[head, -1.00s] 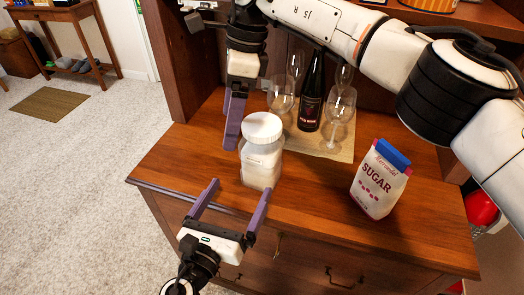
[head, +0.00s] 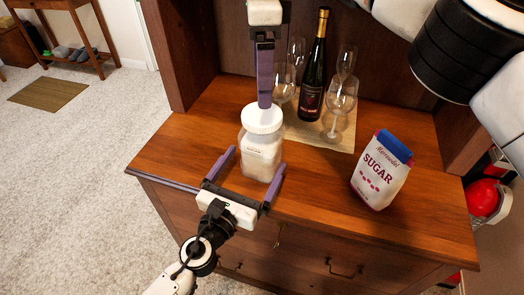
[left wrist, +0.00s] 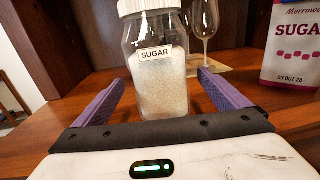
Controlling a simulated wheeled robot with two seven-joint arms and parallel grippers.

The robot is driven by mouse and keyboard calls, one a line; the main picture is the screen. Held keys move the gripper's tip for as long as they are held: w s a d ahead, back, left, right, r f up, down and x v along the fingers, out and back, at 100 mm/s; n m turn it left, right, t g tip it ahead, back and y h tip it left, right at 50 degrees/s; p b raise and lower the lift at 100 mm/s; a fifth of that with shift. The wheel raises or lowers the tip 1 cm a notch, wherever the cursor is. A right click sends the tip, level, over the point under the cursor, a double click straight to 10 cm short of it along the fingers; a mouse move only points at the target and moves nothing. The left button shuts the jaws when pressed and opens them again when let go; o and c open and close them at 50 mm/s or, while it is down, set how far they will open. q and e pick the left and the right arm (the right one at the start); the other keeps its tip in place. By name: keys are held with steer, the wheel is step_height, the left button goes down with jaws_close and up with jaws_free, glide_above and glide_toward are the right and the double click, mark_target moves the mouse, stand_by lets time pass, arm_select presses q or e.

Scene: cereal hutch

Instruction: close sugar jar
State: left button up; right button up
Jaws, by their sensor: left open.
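The sugar jar (head: 260,158) is clear with white sugar inside and stands upright near the front of the wooden hutch top. Its white lid (head: 263,118) sits on the jar's mouth; I cannot tell how tightly. In the left wrist view the jar (left wrist: 160,90) bears a SUGAR label, and the lid's top is cut off. My left gripper (head: 253,160) is open, with its purple fingers on either side of the jar's lower part and gaps visible beside it. My right gripper (head: 265,103) points down over the lid, seen edge-on, its fingertips at or just behind the lid's top.
A sugar bag (head: 382,172) stands to the right of the jar. A dark wine bottle (head: 313,75) and several wine glasses (head: 340,100) stand on a mat (head: 338,141) behind. The hutch's left wall (head: 192,50) rises at the back left. The left front top is clear.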

arm_select(q)
steer(key=shift+x, duration=2.65)
steer(key=shift+c, duration=0.4)
steer(key=c, duration=2.1)
arm_select(e)
steer(key=n, duration=0.4)
steer(key=shift+n, duration=0.3)
steer(key=n, duration=1.3)
steer(key=shift+n, duration=0.3)
